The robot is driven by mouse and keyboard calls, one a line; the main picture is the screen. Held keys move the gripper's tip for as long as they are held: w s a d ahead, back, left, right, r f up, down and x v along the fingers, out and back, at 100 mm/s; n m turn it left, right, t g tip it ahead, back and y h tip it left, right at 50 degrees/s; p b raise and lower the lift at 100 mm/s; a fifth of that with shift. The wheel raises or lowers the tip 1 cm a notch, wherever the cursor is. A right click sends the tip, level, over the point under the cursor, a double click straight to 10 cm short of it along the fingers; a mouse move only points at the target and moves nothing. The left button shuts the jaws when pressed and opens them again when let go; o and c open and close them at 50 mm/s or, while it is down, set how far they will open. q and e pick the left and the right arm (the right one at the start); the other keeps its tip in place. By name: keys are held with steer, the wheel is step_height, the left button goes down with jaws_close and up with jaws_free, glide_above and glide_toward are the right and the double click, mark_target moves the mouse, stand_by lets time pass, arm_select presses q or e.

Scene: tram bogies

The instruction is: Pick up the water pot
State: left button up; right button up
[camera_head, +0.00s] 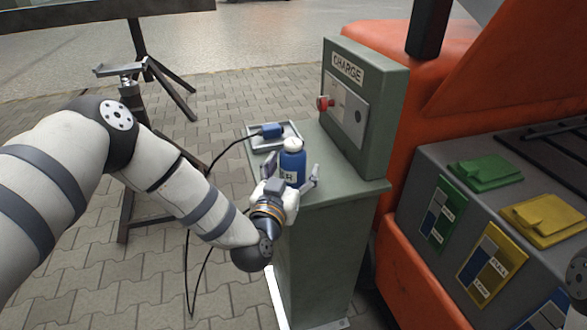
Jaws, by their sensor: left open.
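The water pot looks to be the blue bottle (292,160) with a white cap and a white label, standing upright on the grey-green charge cabinet's ledge. My left gripper (291,178) is open, with one finger on each side of the bottle's lower part. I cannot tell whether the fingers touch it. The gripper's palm hides part of the bottle's lower front. My right gripper is not in view.
The cabinet's upright CHARGE panel (346,110) with a red knob stands right behind the bottle. A tray (258,146) with a blue plug (271,131) and black cable lies behind left. Orange machinery (400,260) with green and yellow covers blocks the right.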

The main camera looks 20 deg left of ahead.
arm_select(q)
steer(key=c, duration=1.4)
